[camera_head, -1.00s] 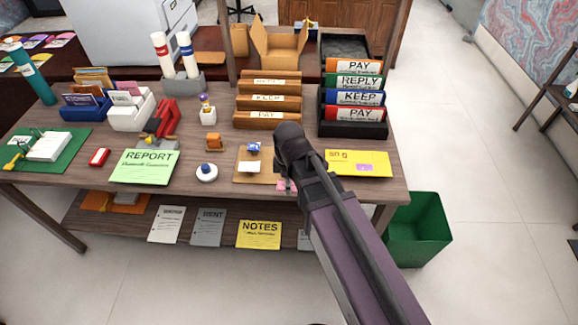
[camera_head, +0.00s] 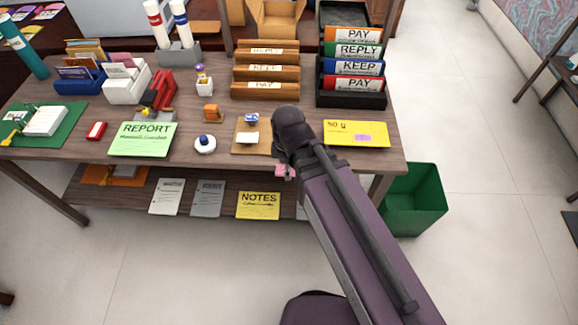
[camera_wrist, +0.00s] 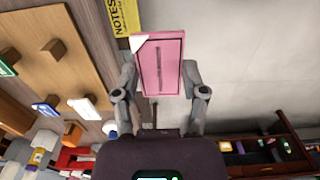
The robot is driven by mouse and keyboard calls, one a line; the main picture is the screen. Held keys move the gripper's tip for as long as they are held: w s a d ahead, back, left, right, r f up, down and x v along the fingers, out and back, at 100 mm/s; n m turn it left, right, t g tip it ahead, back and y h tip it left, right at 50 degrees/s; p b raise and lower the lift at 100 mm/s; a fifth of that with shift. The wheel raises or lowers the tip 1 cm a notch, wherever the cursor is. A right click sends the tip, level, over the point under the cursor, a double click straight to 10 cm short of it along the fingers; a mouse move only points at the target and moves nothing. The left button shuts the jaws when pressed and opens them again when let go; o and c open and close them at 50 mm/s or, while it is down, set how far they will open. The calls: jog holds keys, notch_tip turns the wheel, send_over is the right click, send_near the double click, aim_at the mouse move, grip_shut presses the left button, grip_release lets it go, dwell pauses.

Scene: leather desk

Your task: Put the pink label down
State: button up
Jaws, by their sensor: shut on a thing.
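The pink label (camera_wrist: 158,68) is a flat pink rectangle with a white corner and a dark slit, held between the two fingers of my gripper (camera_wrist: 160,80) in the wrist view. In the head view only a small part of the pink label (camera_head: 284,170) shows, at the desk's front edge. My gripper (camera_head: 289,168) is mostly hidden there behind my own arm. The label appears clear of the desk top, but its height cannot be told.
A brown board (camera_head: 243,146) with small items lies left of my arm. A yellow envelope (camera_head: 368,133) with a purple patch lies right of it. Binders (camera_head: 352,68) stand behind. A yellow NOTES sheet (camera_head: 258,204) is on the lower shelf. A green bin (camera_head: 414,200) stands at the right.

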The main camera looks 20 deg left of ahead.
jog(key=shift+r+p, duration=2.15)
